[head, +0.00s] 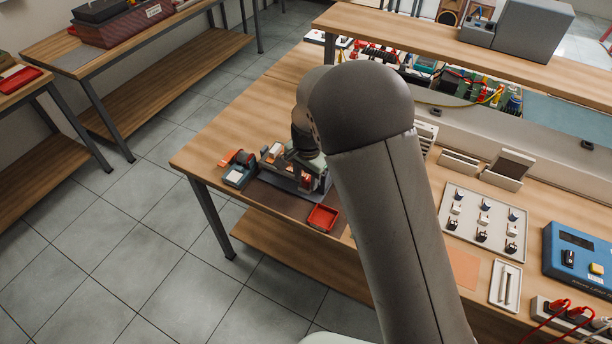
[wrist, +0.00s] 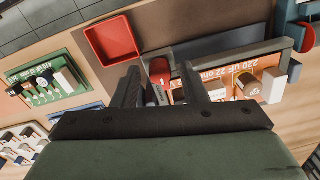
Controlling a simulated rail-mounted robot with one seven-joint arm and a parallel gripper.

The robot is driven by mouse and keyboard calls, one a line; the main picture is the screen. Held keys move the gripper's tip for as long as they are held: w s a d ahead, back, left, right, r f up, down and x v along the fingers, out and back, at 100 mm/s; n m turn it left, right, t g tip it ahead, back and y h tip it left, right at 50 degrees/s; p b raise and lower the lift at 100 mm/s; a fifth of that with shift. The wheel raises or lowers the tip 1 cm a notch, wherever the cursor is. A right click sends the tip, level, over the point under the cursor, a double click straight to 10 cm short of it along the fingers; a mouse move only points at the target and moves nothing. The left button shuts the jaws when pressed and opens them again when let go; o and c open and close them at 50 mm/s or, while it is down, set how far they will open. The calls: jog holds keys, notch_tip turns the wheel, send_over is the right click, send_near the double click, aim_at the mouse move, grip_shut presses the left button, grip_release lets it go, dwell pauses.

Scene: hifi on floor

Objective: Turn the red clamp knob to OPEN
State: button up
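My gripper (wrist: 160,72) is open, with one dark finger on each side of the knob and visible gaps between. I cannot tell whether the fingertips reach down to its height. No OPEN mark is readable. In the head view the fixture (head: 318,180) stands on the bench's near left part, and my arm hides part of it and the knob.
A red tray (wrist: 113,40) lies beside the fixture, also visible in the head view (head: 323,217). A blue device with a red wheel (head: 242,158) stands at the bench's left end. A green board (wrist: 45,82) lies left in the wrist view. A grey parts tray (head: 483,222) is further right.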

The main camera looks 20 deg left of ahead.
grip_shut()
jog(key=shift+n+b, duration=0.3)
jog(key=shift+f+n+b, duration=0.15)
jog(key=shift+n+b, duration=0.9)
jog(key=shift+n, duration=0.15)
jog(key=n+b, duration=0.2)
jog(key=n, duration=0.1)
jog(key=shift+n, duration=0.3)
jog(key=n+b, duration=0.2)
jog(key=n, duration=0.3)
jog(key=shift+w, duration=0.1)
jog(key=n+b, duration=0.1)
jog(key=n, duration=0.5)
jog(key=shift+g, duration=0.3)
jog(key=shift+n, duration=0.3)
